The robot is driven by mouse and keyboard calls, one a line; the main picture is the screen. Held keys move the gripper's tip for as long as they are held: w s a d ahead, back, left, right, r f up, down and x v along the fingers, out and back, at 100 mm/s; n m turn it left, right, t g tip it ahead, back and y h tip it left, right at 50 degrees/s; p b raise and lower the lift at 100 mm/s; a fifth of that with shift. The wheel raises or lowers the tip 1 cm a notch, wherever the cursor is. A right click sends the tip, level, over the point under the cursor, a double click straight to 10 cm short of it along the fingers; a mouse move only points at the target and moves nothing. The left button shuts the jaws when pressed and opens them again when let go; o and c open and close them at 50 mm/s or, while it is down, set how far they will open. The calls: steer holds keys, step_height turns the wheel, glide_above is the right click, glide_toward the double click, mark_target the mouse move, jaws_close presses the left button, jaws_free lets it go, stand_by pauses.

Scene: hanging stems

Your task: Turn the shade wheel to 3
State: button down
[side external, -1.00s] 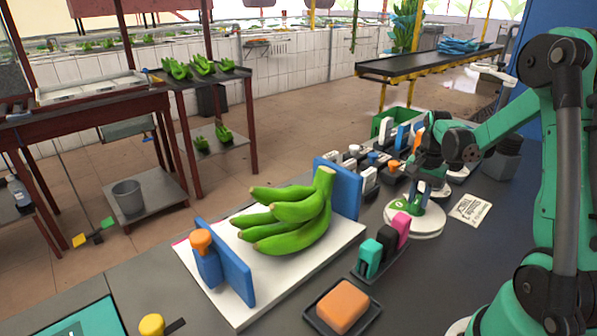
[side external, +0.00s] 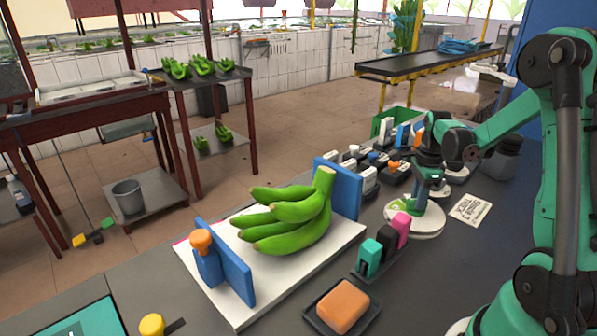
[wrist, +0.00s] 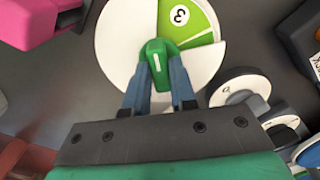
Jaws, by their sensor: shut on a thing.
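The shade wheel (wrist: 115,45) is a round white disc with green sectors at the top in the wrist view. One green sector (wrist: 203,22) carries a number 3 in a white circle. A green knob (wrist: 157,50) with a white line stands on the disc, below and left of the 3. My gripper (wrist: 156,72) is shut on this knob, one finger on each side. In the side view the wheel (side external: 412,229) lies on the dark table, and my gripper (side external: 428,192) reaches down onto it, hiding the knob and most of the sectors.
Green bananas (side external: 290,220) sit on a white board (side external: 225,290) between blue plates, left of the wheel. A rack of pink, black and teal blocks (side external: 386,244) stands close in front. A printed card (side external: 470,209) lies to the right. Small devices (side external: 365,170) stand behind.

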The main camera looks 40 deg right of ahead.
steer(key=shift+m, duration=1.1)
steer(key=c, duration=0.7)
jaws_free()
steer(key=shift+r, duration=2.85)
